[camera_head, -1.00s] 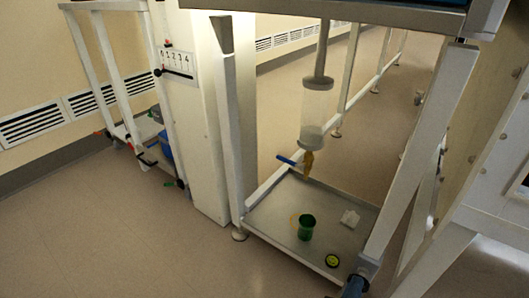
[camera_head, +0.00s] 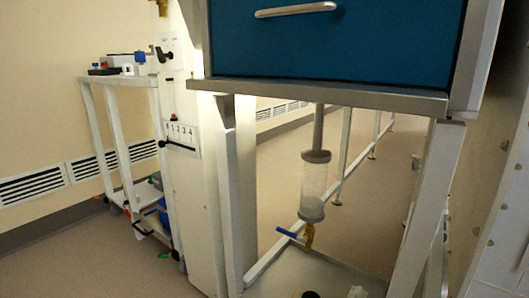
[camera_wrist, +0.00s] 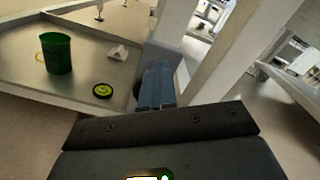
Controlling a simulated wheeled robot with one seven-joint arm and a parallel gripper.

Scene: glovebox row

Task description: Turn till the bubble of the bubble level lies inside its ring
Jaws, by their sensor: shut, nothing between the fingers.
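The bubble level (camera_wrist: 102,91) is a small round black disc with a yellow-green face. It lies on the metal tray (camera_wrist: 40,85) near its front edge in the wrist view. The picture is too small to tell where its bubble sits against the ring. My gripper (camera_wrist: 158,84), with blue fingers, is shut and empty, to the right of the level and apart from it, close to the tray's corner and a white leg. A dark rounded part (camera_wrist: 138,96) shows partly behind the fingers; I cannot tell what it is.
A green cup (camera_wrist: 57,53) and a small white object (camera_wrist: 118,53) stand on the tray. A clear cylinder (camera_head: 314,185) with a blue-handled tap (camera_head: 287,233) hangs above it. White frame legs (camera_head: 425,205) and a blue-fronted cabinet (camera_head: 355,45) hem the space.

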